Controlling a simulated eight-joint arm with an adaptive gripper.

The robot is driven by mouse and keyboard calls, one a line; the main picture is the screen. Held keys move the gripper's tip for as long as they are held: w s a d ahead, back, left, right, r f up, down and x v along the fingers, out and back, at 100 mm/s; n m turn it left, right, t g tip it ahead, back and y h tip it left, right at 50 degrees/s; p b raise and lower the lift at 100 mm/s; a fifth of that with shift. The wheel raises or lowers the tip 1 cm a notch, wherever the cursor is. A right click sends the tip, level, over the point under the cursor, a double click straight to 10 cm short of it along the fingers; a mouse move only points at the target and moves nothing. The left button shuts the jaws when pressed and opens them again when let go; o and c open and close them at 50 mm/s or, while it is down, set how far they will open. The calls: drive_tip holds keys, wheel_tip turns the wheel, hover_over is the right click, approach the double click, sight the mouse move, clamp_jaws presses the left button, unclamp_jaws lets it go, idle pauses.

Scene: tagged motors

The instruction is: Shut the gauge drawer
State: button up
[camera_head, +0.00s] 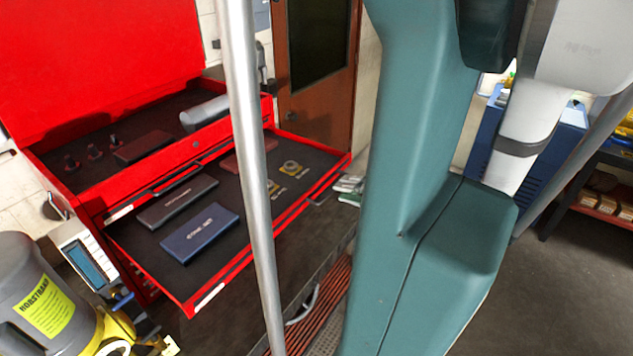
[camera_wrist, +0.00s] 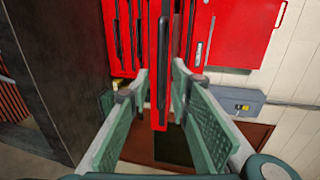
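The gauge drawer (camera_head: 232,268) is pulled well out of the red tool chest (camera_head: 70,60) in the head view. On its dark liner lie a blue case (camera_head: 200,233), a black case (camera_head: 177,202), a reddish-brown case (camera_head: 247,155) and small yellow gauges (camera_head: 291,168). In the wrist view, a narrow red panel edge with a dark bar, seemingly the drawer front (camera_wrist: 159,122), runs between the green fingers of my gripper (camera_wrist: 158,88). The fingers stand apart on either side of it; contact cannot be told. The fingertips do not show in the head view.
The chest's top tray (camera_head: 120,128) holds a brown case and small dark items. A grey-yellow machine (camera_head: 45,290) stands close at the lower left. A brown door (camera_head: 322,105) is behind the chest. A blue cabinet (camera_head: 560,150) is at the right, with bare floor before it.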

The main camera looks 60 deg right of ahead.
drive_tip(key=shift+x, duration=2.3)
clamp_jaws()
